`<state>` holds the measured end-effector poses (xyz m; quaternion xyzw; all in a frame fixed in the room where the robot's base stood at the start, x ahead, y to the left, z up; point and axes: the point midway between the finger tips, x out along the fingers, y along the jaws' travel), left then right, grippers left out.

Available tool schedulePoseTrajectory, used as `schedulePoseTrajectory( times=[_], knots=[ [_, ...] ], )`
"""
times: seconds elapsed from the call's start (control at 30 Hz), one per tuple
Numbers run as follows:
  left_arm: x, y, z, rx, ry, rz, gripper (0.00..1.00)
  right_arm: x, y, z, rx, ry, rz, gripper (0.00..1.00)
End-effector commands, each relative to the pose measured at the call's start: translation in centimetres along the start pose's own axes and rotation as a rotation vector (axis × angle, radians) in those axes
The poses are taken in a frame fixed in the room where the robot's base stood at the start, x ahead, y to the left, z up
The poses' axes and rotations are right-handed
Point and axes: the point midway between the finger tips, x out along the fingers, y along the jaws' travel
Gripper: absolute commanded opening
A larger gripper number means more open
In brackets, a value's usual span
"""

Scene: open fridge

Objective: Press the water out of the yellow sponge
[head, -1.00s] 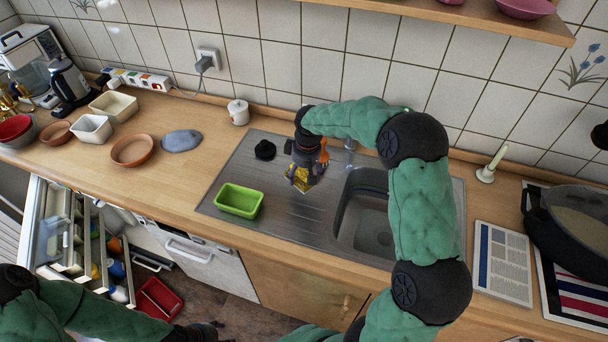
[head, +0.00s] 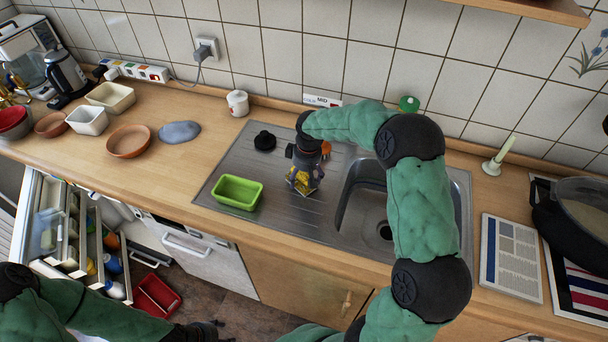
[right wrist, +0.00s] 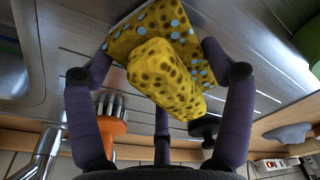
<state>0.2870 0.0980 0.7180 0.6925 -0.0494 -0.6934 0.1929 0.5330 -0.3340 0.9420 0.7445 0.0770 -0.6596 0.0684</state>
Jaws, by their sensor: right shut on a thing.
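The yellow sponge (right wrist: 165,75) has dark pores and pale blue spots. In the right wrist view it sits bent between the fingers of my right gripper (right wrist: 160,72), with one part bulging toward the camera. In the head view my right gripper (head: 305,183) points down over the steel drainboard (head: 300,217), between the green tub and the sink basin, and the sponge (head: 302,185) shows at its fingertips. I cannot tell whether the sponge touches the board. My left gripper (head: 208,331) is a dark shape at the bottom edge, its fingers unclear.
The green tub (head: 238,192) stands left of my right gripper. A black stopper-like item (head: 265,140) and an orange-handled brush (right wrist: 112,124) are behind it. The sink basin (head: 362,205) is to the right. Bowls stand on the left counter; an open drawer is below.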

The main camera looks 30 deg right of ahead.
Motion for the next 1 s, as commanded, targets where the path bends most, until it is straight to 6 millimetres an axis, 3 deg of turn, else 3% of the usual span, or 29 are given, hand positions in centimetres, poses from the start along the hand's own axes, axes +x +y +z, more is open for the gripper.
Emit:
schedulePoseTrajectory(
  times=[1.0],
  knots=[
    [0.29, -0.11, -0.02, 0.0, 0.0, 0.0, 0.52, 0.53, -0.01, 0.07, 0.0, 0.0, 0.0, 0.48]
  ],
)
